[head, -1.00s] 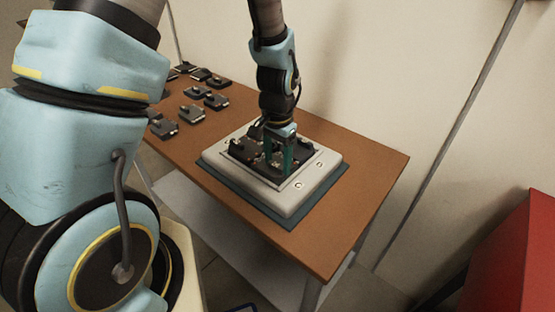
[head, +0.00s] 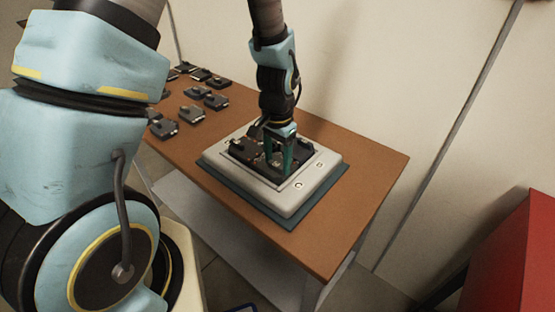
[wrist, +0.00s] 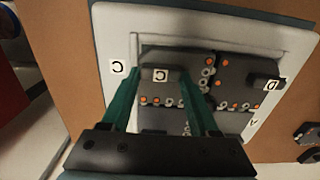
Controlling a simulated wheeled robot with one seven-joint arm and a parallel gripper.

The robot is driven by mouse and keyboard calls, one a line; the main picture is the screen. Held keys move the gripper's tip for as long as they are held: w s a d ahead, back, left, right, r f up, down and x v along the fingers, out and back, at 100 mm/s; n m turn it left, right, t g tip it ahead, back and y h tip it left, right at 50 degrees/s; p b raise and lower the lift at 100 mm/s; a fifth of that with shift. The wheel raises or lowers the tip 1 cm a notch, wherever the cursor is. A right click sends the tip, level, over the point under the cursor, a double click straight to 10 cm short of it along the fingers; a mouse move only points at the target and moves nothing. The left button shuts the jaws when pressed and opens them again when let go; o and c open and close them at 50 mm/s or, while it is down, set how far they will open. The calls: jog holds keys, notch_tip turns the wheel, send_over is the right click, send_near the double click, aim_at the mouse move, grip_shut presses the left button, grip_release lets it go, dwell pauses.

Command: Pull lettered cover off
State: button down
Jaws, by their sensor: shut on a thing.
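A pale framed panel (head: 310,190) lies on the table with dark lettered covers in its recess. In the wrist view, a dark cover lettered C (wrist: 160,75) sits between the green fingers of my gripper (wrist: 158,88), near the frame corner also marked C. My gripper is shut on this cover. A cover lettered D (wrist: 269,83) lies to its right. Another dark block is below, partly hidden by my gripper. In the head view my gripper (head: 279,160) is down at the panel. I cannot tell whether the held cover is seated or slightly raised.
The panel rests on a dark mat (head: 325,205) on a brown table (head: 375,165). Several loose dark parts (head: 192,113) lie at the table's left. A red object (head: 515,255) stands at the right. A wall runs behind the table, whose right end is clear.

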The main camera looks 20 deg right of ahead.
jog(key=shift+r+p, duration=2.25)
jog(key=shift+r, duration=0.7)
jog(key=shift+r+p, duration=0.45)
jog(key=shift+r, duration=0.7)
notch_tip(320, 180, up, 9)
